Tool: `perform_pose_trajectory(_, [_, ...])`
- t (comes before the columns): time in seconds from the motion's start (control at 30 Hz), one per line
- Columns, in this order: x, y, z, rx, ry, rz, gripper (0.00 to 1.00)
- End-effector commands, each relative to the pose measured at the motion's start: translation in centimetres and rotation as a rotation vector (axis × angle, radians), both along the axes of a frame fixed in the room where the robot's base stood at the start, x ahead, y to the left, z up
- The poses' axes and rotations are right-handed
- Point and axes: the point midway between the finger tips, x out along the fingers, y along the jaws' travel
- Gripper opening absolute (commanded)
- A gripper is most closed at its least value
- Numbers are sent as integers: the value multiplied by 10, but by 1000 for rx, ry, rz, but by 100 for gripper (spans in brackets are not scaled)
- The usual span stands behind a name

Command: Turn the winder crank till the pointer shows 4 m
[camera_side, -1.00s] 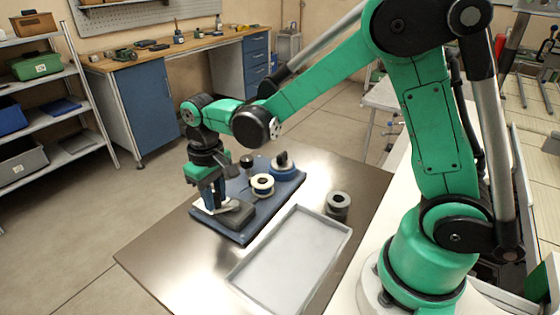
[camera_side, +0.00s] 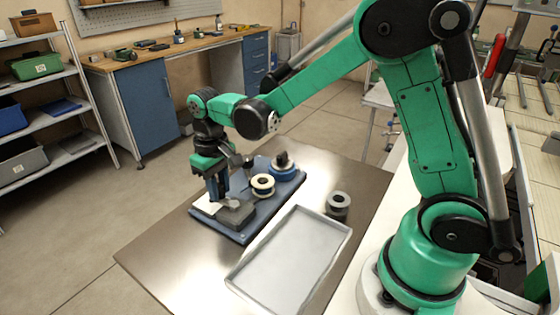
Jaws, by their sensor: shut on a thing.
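The winder stands on a dark blue base plate (camera_side: 283,196) on the metal table. It has a grey block (camera_side: 236,216) at its near left end, a white-and-dark reel (camera_side: 262,185) in the middle and a blue reel (camera_side: 283,167) at the far end. My gripper (camera_side: 217,200) points down over the left end of the plate, beside the grey block. It is shut on the winder crank, whose handle is mostly hidden by the jaws. The pointer and its scale are too small to read in this view.
A shallow grey tray (camera_side: 233,277) lies on the table (camera_side: 170,254) in front of the winder. A dark grey reel (camera_side: 338,203) stands right of the plate. The left front of the table is clear. Shelves and a workbench stand farther back.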

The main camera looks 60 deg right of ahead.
Motion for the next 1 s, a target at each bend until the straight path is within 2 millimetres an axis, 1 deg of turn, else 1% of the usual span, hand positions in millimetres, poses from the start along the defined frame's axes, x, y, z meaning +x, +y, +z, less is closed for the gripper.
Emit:
perform_pose_trajectory(0.33, [-1,-3,0,0,5,0,0])
perform_pose_trajectory(0.6, [-3,-15,0,1,5,0,0])
perform_pose_trajectory(0.87, [-3,-15,0,2,4,1,0])
perform_pose_trajectory(1.0, [-6,-19,0,2,4,1,0])
